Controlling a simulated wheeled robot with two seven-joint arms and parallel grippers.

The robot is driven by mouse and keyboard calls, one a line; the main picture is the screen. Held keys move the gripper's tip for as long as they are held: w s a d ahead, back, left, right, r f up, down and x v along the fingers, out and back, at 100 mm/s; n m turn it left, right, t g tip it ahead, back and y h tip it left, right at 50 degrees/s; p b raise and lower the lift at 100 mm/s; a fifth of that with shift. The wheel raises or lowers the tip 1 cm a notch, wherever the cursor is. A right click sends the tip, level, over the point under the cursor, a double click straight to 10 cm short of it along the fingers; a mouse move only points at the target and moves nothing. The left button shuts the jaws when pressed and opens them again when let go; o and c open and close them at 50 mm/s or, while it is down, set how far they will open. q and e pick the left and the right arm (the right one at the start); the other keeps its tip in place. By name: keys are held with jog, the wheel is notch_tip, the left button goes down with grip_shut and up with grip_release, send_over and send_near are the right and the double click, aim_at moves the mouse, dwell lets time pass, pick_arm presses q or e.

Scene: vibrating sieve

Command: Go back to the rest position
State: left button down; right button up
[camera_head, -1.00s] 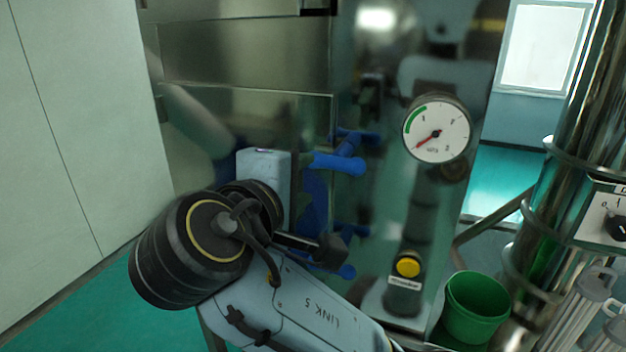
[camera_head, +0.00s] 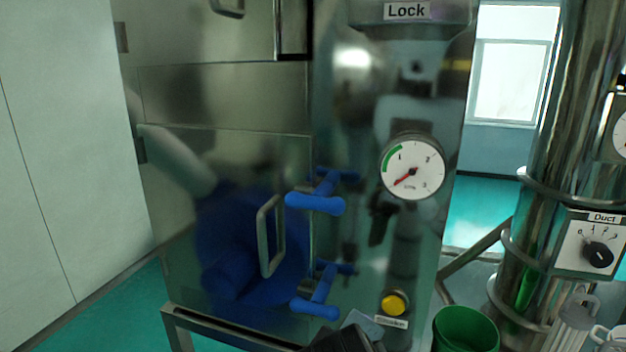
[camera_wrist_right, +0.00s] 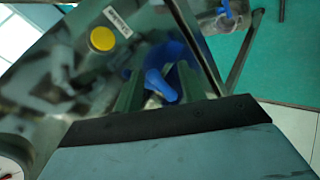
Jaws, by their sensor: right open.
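My right gripper shows in the right wrist view (camera_wrist_right: 158,92), with its two dark green fingers apart. A blue handle part (camera_wrist_right: 160,84) shows between and beyond them; I see no clear grip on it. In the head view only a dark part of my arm and a grey-blue piece show at the bottom edge, in front of the steel cabinet (camera_head: 215,100). My left gripper is out of view.
The cabinet has an upper blue handle (camera_head: 316,203) and a lower blue handle (camera_head: 315,305). A pressure gauge (camera_head: 412,167) and a yellow button (camera_head: 395,302) sit on its right panel. A green bucket (camera_head: 465,332) and a steel duct (camera_head: 545,170) stand at right.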

jog(key=s+d+f+m+g+y, duration=0.1)
jog(key=s+d+f+m+g, duration=0.25)
jog(key=s+d+f, duration=0.65)
jog(key=s+d+f+m+g+y, duration=0.15)
jog(key=s+d+f+m, duration=0.35)
jog(key=s+d+f, duration=0.5)
jog(key=s+a+f+b, duration=0.1)
jog(key=f+b, duration=0.1)
jog(key=f, duration=0.7)
jog(key=s+a+f+g+b, duration=0.1)
jog(key=f+b, duration=0.2)
jog(key=f, duration=0.7)
jog(key=s+a+f+b, duration=0.1)
jog(key=f+b, duration=0.1)
jog(key=f, duration=0.7)
jog(key=s+d+f+g+b, duration=0.1)
jog(key=s+f+b, duration=0.2)
jog(key=s+f, duration=0.5)
jog(key=s+d+f+b, duration=0.2)
jog(key=s+f+b, duration=0.2)
jog(key=s+f, duration=0.4)
notch_tip(320, 180, down, 8)
jog(key=shift+s+r+g+h, duration=0.1)
jog(key=shift+s+g+h, duration=0.25)
jog(key=shift+g+h, duration=0.1)
jog(key=shift+n, duration=0.25)
jog(key=shift+c, duration=0.4)
